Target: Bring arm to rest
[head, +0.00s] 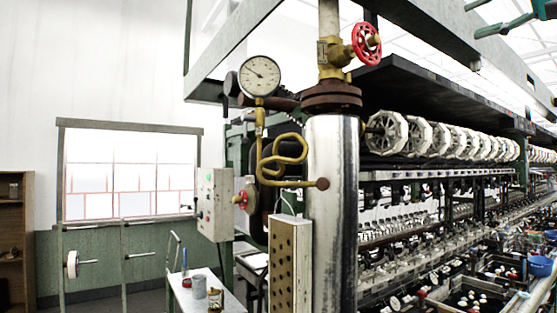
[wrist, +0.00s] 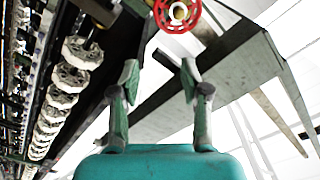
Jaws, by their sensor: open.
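My gripper (wrist: 160,68) is in the wrist view, its two grey-green fingers spread apart above its teal body. Nothing is between the fingers. In the head view, my gripper (head: 477,19) shows at the top right edge, partly cut off by the frame, with its fingers pointing left. It is raised high, level with the overhead beams. A red valve wheel (wrist: 178,11) lies beyond the fingertips in the wrist view, apart from them. The rest of my arm is out of the frame.
The red valve wheel (head: 367,42) tops a steel column (head: 333,220) with a pressure gauge (head: 259,76) beside it. A row of white reels (head: 425,136) runs right. A grey beam (head: 440,35) crosses near my gripper. A small table (head: 183,296) stands lower left.

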